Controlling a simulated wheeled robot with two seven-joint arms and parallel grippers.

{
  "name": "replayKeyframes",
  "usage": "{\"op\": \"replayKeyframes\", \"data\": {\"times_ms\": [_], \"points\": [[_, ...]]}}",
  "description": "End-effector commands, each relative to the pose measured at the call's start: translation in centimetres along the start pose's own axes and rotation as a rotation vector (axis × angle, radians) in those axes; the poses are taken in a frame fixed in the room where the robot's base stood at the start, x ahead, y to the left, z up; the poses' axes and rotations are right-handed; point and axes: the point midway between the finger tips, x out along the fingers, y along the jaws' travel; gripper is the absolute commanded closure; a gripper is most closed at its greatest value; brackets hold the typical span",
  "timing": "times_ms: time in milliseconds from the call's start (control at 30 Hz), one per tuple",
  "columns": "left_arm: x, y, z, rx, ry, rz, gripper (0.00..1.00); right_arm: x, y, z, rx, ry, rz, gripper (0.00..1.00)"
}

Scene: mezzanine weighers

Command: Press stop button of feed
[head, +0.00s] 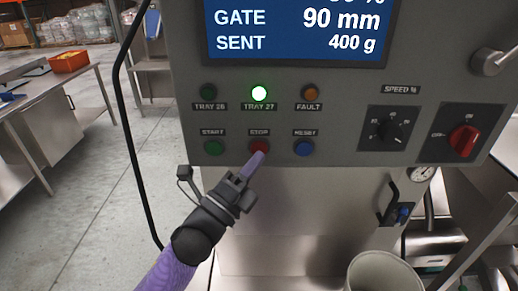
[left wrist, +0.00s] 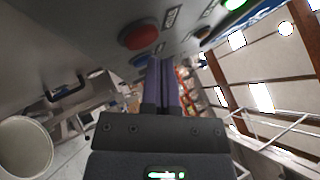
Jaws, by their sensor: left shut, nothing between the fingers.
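The red stop button (head: 259,146) sits under the label STOP on the grey control panel (head: 230,100), between the green start button (head: 213,147) and the blue reset button (head: 303,148). My left gripper (head: 257,158) is shut and empty, with its purple fingertips just below the stop button in the head view. In the left wrist view the red button (left wrist: 139,37) is up and left of the shut fingers (left wrist: 163,75). I cannot tell whether the fingertips touch the button. My right gripper is not in view.
A lit green TRAY 27 lamp (head: 259,93) is above the stop button. A speed knob (head: 391,131) and a red rotary switch (head: 463,139) are to the right. A white bucket (head: 384,273) stands below. A black cable (head: 125,110) hangs at the left.

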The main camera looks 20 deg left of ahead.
Motion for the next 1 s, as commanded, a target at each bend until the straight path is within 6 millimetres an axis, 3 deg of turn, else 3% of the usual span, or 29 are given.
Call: {"op": "replayKeyframes", "data": {"times_ms": [1000], "points": [[0.6,0.41,0.44,0.0,0.0,0.0,1.0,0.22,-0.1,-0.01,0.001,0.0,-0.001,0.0]]}}
